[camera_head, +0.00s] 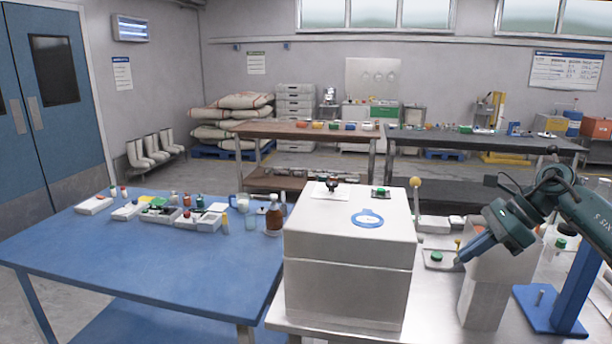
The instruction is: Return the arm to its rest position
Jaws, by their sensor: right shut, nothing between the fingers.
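My right arm comes in from the right edge with dark green links. Its right gripper (465,257) has blue fingers, points down to the left and is shut and empty. It hangs near a light-grey block (482,300) at the right of the white grinder box (350,262). A small green button (437,257) sits on a plate just left of the fingertips. The box top carries a black knob (332,184), a blue ring-shaped part (367,218) and another green button (381,191). My left gripper is not in view.
A blue table (130,260) at the left bears small trays, bottles and a brown bottle (273,215). A blue post on a base plate (545,312) stands at the right. Two long benches (310,133) stand behind. The front of the blue table is clear.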

